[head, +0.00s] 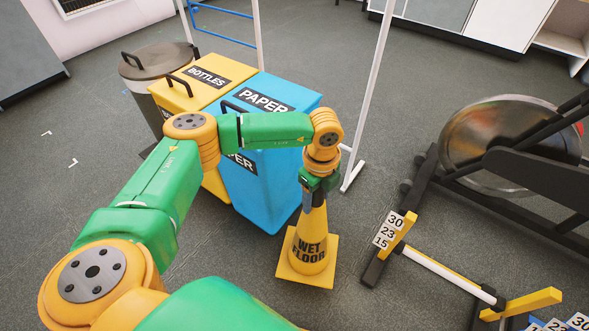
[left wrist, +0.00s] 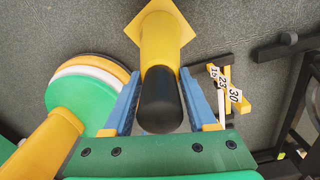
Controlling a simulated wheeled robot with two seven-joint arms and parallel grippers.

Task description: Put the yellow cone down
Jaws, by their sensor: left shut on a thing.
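The yellow cone (head: 311,252) has a square base and the words WET FLOOR on its side. In the head view it is upright, below my left gripper (head: 315,192), to the right of the blue bin. Its base is at or close to the grey floor; I cannot tell whether it touches. In the left wrist view the cone (left wrist: 165,45) has a black top that sits between the two blue fingers of my left gripper (left wrist: 158,95). The left gripper is shut on the cone's top. My right gripper is not in view.
A blue PAPER bin (head: 262,185) stands just left of the cone, beside a yellow BOTTLES bin (head: 208,80) and a grey round bin (head: 155,62). A weight rack (head: 425,205) with number cards is to the right. A white pole (head: 370,90) stands behind. Floor in front is clear.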

